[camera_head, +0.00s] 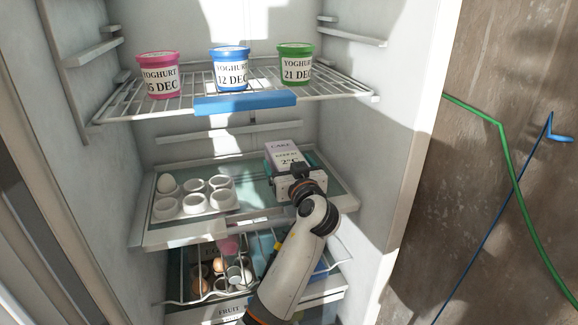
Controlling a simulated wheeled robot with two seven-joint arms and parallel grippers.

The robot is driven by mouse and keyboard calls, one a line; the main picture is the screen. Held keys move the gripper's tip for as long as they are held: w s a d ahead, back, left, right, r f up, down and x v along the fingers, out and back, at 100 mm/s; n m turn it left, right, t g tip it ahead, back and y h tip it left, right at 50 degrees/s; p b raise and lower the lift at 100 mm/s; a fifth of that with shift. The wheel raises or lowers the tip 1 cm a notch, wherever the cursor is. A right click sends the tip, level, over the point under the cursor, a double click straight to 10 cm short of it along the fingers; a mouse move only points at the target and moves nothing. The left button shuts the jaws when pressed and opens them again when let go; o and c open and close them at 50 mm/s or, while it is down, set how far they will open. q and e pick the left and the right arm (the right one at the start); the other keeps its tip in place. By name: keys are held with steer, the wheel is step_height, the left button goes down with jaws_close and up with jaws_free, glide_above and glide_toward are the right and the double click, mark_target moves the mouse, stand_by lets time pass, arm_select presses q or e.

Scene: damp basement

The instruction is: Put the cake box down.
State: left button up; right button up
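The cake box (284,153) is a pale pink and white carton with dark print reading "CAKE", "KEEP AT" and "2°C". It stands at the right side of the fridge's middle shelf (190,234). My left gripper (292,172) is at the near face of the box, its fingers at the box's two sides, and looks shut on it. The gripper hides the lower part of the box, so I cannot tell whether its base touches the shelf. My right gripper is not in view.
A wire shelf (335,88) above holds pink, blue and green yoghurt pots. A wire rack with eggs is below. Fridge walls enclose both sides.

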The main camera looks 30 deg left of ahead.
arm_select(q)
steer(key=shift+r, duration=0.1)
steer(key=shift+s+d, duration=0.2)
steer(key=shift+d, duration=0.1)
steer(key=p+v, duration=0.1)
steer(key=v, duration=1)
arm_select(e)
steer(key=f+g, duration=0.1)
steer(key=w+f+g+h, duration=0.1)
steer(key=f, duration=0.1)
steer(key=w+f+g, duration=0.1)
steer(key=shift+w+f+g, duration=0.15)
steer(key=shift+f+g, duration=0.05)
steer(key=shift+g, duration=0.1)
arm_select(q)
steer(key=shift+s+d, duration=0.1)
steer(key=shift+d, duration=0.05)
